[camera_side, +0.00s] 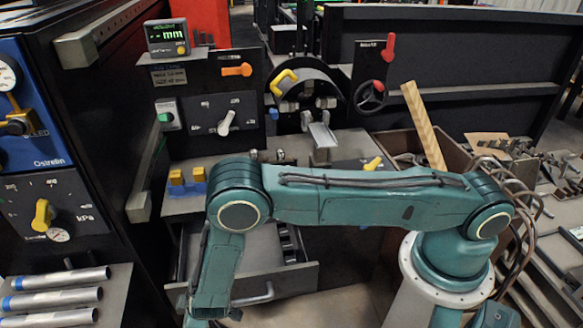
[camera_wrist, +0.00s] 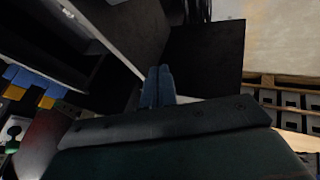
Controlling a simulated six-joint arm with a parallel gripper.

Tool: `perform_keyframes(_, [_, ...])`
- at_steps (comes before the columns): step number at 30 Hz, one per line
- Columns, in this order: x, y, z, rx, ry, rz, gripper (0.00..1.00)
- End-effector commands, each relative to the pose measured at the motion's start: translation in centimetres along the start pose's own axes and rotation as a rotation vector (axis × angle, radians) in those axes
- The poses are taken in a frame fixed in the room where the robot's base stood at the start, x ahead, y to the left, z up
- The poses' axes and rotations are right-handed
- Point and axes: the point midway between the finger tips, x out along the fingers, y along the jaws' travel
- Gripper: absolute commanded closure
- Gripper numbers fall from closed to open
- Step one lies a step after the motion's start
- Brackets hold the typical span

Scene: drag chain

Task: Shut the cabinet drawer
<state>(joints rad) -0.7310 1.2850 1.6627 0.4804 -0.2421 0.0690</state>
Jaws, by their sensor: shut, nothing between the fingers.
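The cabinet drawer (camera_side: 296,279) is pulled out below the workbench in the side view. Its grey floor and several small dividers show, and a bar handle (camera_side: 256,297) is on its front. My arm covers the drawer's left part. My gripper (camera_wrist: 159,72) shows in the wrist view with its two blue-grey fingers together and nothing between them. In the side view the fingers are below the bottom edge of the picture. The wrist view is dark; I cannot tell whether the fingers touch the drawer.
Blue-and-yellow blocks (camera_side: 188,181) sit on the workbench above the drawer. A wooden stick (camera_side: 424,125) leans in a crate to the right. Metal tubes (camera_side: 55,294) lie on a shelf at lower left. A black cabinet side stands left of the drawer.

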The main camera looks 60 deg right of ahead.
Motion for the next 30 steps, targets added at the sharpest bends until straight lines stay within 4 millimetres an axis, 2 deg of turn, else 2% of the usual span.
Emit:
perform_keyframes(5, [2.4, 0.0, 0.1, 0.001, -0.001, 0.0, 1.0])
perform_keyframes(7, [2.7, 1.2, 0.0, 0.004, -0.001, 0.002, 1.0])
perform_keyframes(12, [3.5, 2.7, 0.0, 0.003, 0.0, 0.0, 1.0])
perform_keyframes(18, [3.9, 3.5, 0.0, 0.001, 0.0, 0.0, 1.0])
perform_keyframes(30, [3.9, 3.6, 0.0, 0.0, 0.0, 0.0, 1.0])
